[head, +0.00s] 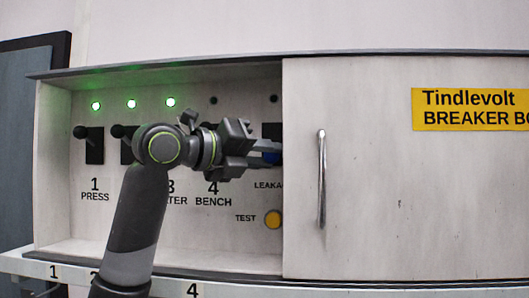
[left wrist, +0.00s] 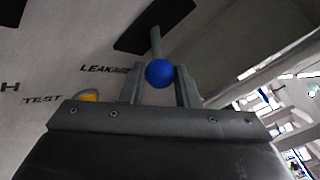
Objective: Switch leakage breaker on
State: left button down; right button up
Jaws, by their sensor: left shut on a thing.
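The leakage breaker has a lever with a blue ball knob (left wrist: 160,73) on a grey stem that comes out of a black slot plate (left wrist: 155,27), beside the word LEAKAGE. In the head view the blue knob (head: 271,157) shows only partly, at the open edge of the box. My left gripper (head: 262,152) reaches in from the left and is shut on this lever. In the left wrist view its two fingers (left wrist: 160,88) stand on either side of the knob. The lamp (head: 274,99) above the leakage breaker is dark. My right gripper is not in view.
Breakers 1 and 2 have black levers (head: 81,132) and lit green lamps (head: 96,106); the lamp above 3 is green too, and the one above 4 (head: 213,100) is dark. A yellow TEST button (head: 272,219) sits below. A sliding door (head: 380,180) with a handle (head: 322,178) covers the right.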

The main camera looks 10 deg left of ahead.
pick_arm(q)
jog(key=shift+s+r+n+g+y+p, duration=0.1)
jog(key=shift+r+n+g+y+p, duration=1.3)
jog(key=shift+p, duration=1.75)
jog(key=shift+r+n+g+h, duration=0.35)
jog(key=shift+n+g+h, duration=0.05)
